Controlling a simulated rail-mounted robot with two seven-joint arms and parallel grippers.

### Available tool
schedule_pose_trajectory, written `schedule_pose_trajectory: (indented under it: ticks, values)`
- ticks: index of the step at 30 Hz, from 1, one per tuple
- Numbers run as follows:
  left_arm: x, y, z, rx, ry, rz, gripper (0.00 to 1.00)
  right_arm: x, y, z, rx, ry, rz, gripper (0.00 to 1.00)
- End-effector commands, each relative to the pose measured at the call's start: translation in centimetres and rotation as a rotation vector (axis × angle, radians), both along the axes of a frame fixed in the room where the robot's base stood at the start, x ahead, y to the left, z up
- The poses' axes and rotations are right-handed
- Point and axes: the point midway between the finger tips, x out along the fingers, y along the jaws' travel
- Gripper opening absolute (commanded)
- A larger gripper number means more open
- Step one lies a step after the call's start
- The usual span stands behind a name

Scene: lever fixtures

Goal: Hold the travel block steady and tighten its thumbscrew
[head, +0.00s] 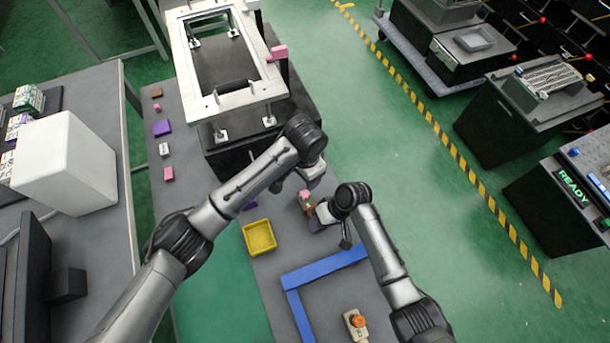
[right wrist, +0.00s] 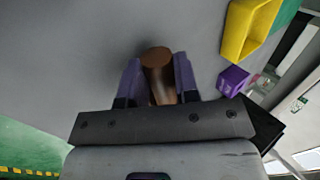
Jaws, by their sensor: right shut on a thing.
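My right gripper (head: 314,217) is shut on a brown piece (head: 307,205), near the grey bench's right edge. In the right wrist view, the purple fingers of the gripper (right wrist: 158,88) stand on both sides of the brown piece (right wrist: 157,62), whose flat round end shows. A small pink part (head: 305,194) shows at its far end in the head view. I cannot tell which of these is the travel block or the thumbscrew. My left gripper (head: 304,180) is just beyond, close to the pink part. Its fingers are mostly hidden, and contact is unclear.
A yellow bin (head: 259,237) is left of the right gripper and shows in the wrist view. Blue strips (head: 325,267) and an orange-knobbed button box (head: 356,322) lie nearer. A white frame fixture (head: 245,90) stands beyond. Small pink and purple blocks (head: 163,128) line the left.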

Motion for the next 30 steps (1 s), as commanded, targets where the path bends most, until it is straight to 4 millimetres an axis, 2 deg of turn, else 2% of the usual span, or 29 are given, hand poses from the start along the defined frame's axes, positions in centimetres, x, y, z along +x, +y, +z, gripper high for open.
schedule_pose_trajectory:
  ticks: [10, 11, 20, 30]
  values:
    - [0.00, 0.00, 0.04, 0.000, 0.000, 0.000, 0.60, 0.02, 0.01, 0.02, 0.000, -0.001, -0.001, 0.00]
    - [0.00, 0.00, 0.04, 0.000, 0.000, 0.000, 0.60, 0.02, 0.01, 0.02, 0.000, -0.001, -0.001, 0.31]
    - [-0.01, -0.01, 0.02, 0.000, 0.000, 0.000, 0.60, 0.01, 0.01, 0.01, 0.000, 0.000, 0.000, 0.59]
    - [-0.02, -0.01, 0.01, 0.000, 0.000, 0.000, 0.60, 0.20, -0.39, 0.56, -0.001, -0.001, -0.001, 0.59]
